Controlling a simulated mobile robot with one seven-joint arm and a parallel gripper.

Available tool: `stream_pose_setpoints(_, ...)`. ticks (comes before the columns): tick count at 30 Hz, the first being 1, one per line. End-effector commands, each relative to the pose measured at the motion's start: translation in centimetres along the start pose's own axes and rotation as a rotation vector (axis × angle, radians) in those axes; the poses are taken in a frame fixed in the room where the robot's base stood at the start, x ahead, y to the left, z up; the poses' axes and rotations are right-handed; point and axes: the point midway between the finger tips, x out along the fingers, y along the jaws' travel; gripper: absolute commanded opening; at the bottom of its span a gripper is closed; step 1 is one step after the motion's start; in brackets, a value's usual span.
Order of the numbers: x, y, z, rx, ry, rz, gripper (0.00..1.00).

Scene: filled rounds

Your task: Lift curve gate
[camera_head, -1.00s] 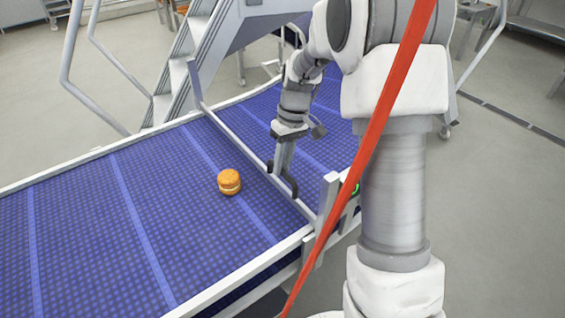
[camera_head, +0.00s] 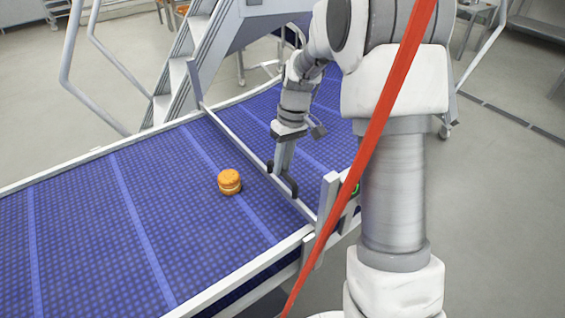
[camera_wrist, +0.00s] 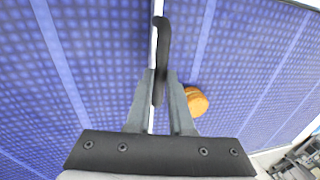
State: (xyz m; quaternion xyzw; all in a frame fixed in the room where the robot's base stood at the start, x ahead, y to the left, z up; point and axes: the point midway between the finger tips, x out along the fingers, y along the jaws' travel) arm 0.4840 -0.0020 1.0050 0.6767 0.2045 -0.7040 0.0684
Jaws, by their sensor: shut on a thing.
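The gate is a thin pale bar (camera_head: 235,138) running across the blue conveyor between two side posts. It lies low, close to the belt. A black handle (camera_wrist: 162,45) sits along the bar, and its dark ends also show in the head view (camera_head: 292,186). My gripper (camera_head: 279,172) points down over the bar. In the wrist view its grey fingers (camera_wrist: 160,95) are on either side of the handle, shut on it. The head view partly hides the grip behind the fingers.
An orange bun-like round (camera_head: 229,182) stands on the belt (camera_head: 90,220) left of the gate, apart from it; it also shows in the wrist view (camera_wrist: 197,101). Grey stairs (camera_head: 180,75) with railings stand behind the conveyor. A red strip crosses in front of my arm.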

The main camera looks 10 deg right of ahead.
Motion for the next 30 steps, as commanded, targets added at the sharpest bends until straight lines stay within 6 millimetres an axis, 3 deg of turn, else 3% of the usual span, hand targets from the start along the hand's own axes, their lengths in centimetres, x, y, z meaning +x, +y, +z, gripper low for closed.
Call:
stream_pose_setpoints(11, -0.8, -0.1, -0.1, -0.001, 0.002, 0.001, 0.00)
stream_pose_setpoints(24, -9.4, -1.8, -0.1, -0.001, 0.006, 0.002, 0.00)
stream_pose_setpoints(30, -11.5, -2.2, -0.1, -0.001, 0.006, 0.002, 0.00)
